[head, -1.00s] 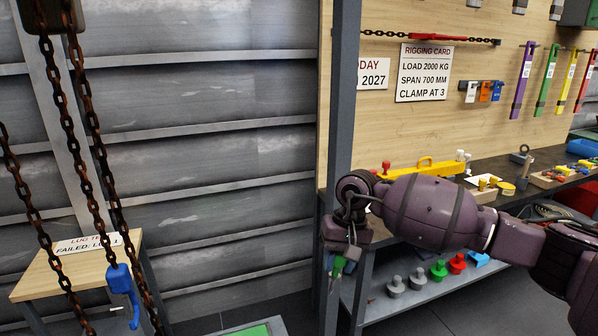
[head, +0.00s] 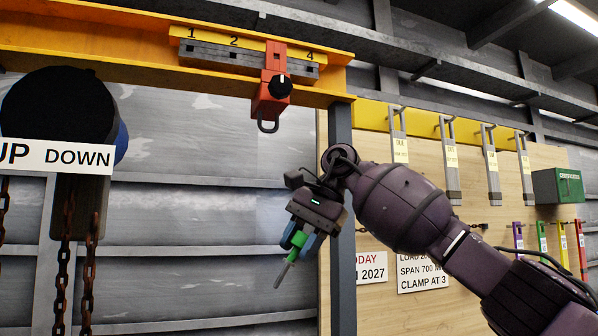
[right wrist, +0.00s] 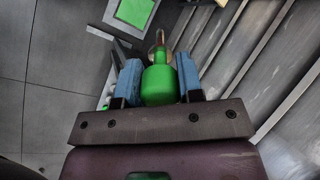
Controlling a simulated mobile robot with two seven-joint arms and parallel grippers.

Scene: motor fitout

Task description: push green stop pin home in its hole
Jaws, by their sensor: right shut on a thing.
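My right gripper (head: 302,244) is raised in the middle of the head view, jaws angled down and to the left. It is shut on the green stop pin (head: 298,240), whose thin metal shank points down and left into free air. The right wrist view shows the pin's green body (right wrist: 159,85) between the two blue fingers. Above the gripper, a red clamp (head: 270,92) with a black knob hangs on the yellow beam (head: 130,40), by a grey strip (head: 215,58) numbered 1, 2 and 4. The clamp covers the place between 2 and 4. I cannot make out the pin's hole.
A black hoist (head: 60,110) with an "UP DOWN" sign (head: 60,156) and rusty chains hangs at the left. A grey post (head: 342,150) stands close behind my right arm. Tagged grey hangers (head: 450,160) and a green box (head: 557,185) are at the right.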

